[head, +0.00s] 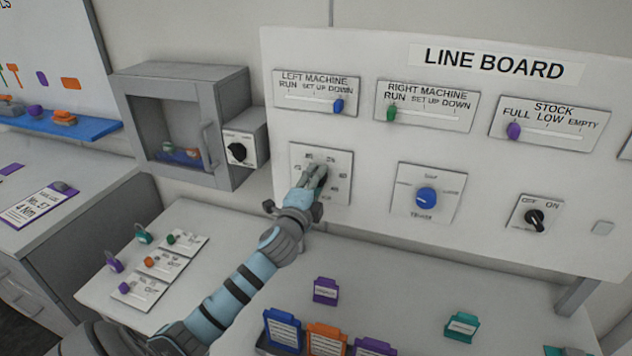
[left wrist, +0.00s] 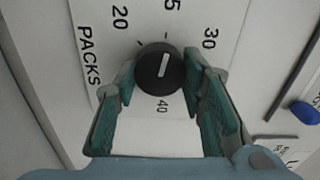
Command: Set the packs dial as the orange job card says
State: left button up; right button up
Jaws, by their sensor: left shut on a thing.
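The packs dial panel (head: 343,165) is a white plate at the left of the line board. My left gripper (head: 316,174) is at its middle and hides the knob in the head view. In the left wrist view, my left gripper (left wrist: 160,82) is shut on the black packs knob (left wrist: 150,68), a finger on each side. The knob's white line runs between a cut-off number ending in 5 above and 40 below; 20 and 30 lie to the sides. The orange job card (head: 326,341) stands among other cards at the bottom; its writing is too small to read. My right gripper is out of view.
Right of the packs panel are a blue knob (head: 427,198) and a black off/on switch (head: 534,218). Sliders run along the board above. A grey cabinet (head: 180,120) juts out at the left. Cards and small pegs stand on the counter below.

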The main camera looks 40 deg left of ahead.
pick_arm(q)
jog(key=shift+n, duration=0.4)
jog(key=o, duration=1.1)
jog(key=shift+o, duration=0.2)
jog(key=v, duration=1.2)
